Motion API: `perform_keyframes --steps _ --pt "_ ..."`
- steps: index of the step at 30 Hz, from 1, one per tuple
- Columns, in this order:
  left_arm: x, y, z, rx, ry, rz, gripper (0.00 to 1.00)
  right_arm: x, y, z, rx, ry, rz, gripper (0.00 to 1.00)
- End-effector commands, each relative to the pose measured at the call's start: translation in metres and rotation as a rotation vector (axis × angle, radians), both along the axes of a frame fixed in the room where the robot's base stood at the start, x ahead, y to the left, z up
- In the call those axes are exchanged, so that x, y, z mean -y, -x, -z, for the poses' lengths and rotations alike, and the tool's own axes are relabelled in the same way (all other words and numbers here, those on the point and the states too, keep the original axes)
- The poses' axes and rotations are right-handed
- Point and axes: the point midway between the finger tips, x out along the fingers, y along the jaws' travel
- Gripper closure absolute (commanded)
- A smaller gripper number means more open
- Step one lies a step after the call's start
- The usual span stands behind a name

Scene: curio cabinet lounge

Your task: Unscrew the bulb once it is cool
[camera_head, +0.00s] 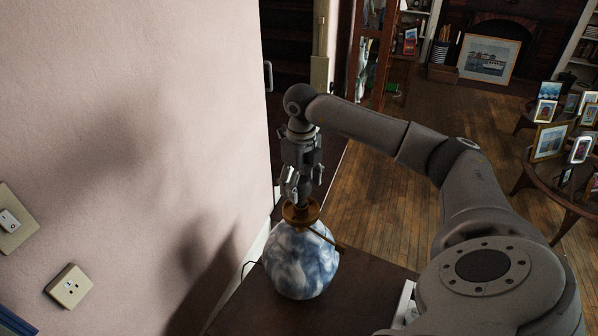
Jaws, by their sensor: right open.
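A lamp base (300,262), round with a mottled blue and white surface, stands upright on a dark wooden table top. A brass-coloured collar (301,212) sits at its top, and a thin stick-like part points out to the right below it. No bulb can be made out; the gripper hides the area above the collar. My right gripper (297,192) points down directly over the collar, with its fingers open. I cannot tell whether they touch the lamp or stand around a bulb. My left gripper is not in view.
The dark table top (262,309) lies close to the pink wall (130,120), which has a socket (69,286) and a switch (9,221). A round table (566,191) with several framed pictures stands at right. The wooden floor between is clear.

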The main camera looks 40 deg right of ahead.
Motion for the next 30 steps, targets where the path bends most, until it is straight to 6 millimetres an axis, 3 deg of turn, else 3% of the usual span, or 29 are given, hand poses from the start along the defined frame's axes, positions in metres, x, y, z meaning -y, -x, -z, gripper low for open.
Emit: perform_keyframes --steps 24,30 --pt "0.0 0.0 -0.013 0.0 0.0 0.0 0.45 0.0 0.0 -0.001 0.0 0.0 0.574 0.32" --pt "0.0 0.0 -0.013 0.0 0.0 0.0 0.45 0.0 0.0 0.0 0.0 0.0 0.631 0.32"
